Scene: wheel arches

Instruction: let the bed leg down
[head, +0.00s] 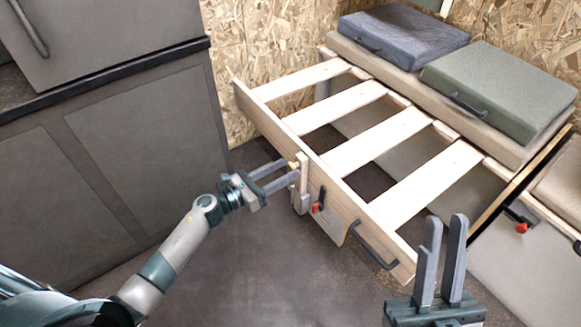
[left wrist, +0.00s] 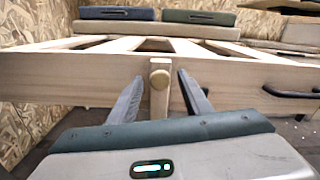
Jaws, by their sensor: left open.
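The bed leg (head: 304,172) is a short pale wooden piece on the outer face of the slatted bed's front board (head: 345,207). It stands upright against the board, with a round wooden knob near its top; leg (left wrist: 160,100) and knob (left wrist: 159,78) show in the left wrist view. My left gripper (head: 291,173) is open, with its fingers pointing at the board, one on each side of the leg in the left wrist view. I cannot tell whether they touch it. My right gripper (head: 445,225) is open and empty at the lower right, fingers up, apart from the bed.
A red-tipped latch (head: 317,207) and a black handle (head: 372,246) are on the front board right of the leg. Blue (head: 402,37) and green (head: 498,90) cushions lie at the back. A grey cabinet (head: 130,150) stands left. Bare floor (head: 290,265) lies below the board.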

